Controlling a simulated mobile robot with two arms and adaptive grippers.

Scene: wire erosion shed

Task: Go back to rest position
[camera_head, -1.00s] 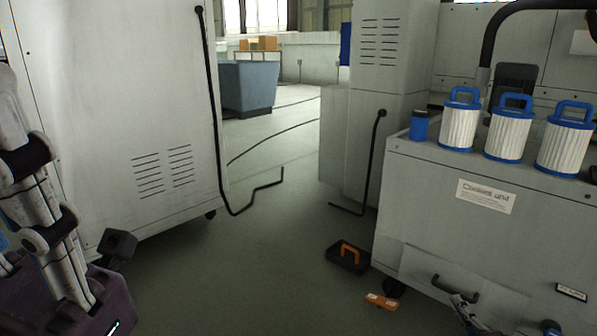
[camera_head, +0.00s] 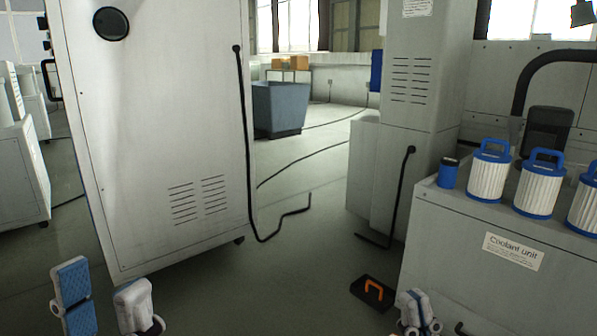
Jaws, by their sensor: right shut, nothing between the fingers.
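My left gripper (camera_head: 103,292) shows at the bottom left edge. Its two fingers stand well apart, one with a blue ribbed pad and one pale, with only floor seen between them. My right gripper (camera_head: 415,308) shows at the bottom edge, right of centre, in front of the coolant unit (camera_head: 480,275). Its fingers are together and hold nothing. The lower parts of both arms are cut off by the frame.
Several white filters with blue handles (camera_head: 488,175) and a blue canister (camera_head: 449,174) stand on the coolant unit. A black case with an orange handle (camera_head: 372,292) lies on the floor. A tall grey cabinet (camera_head: 165,150) stands left. Open floor (camera_head: 280,275) lies between.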

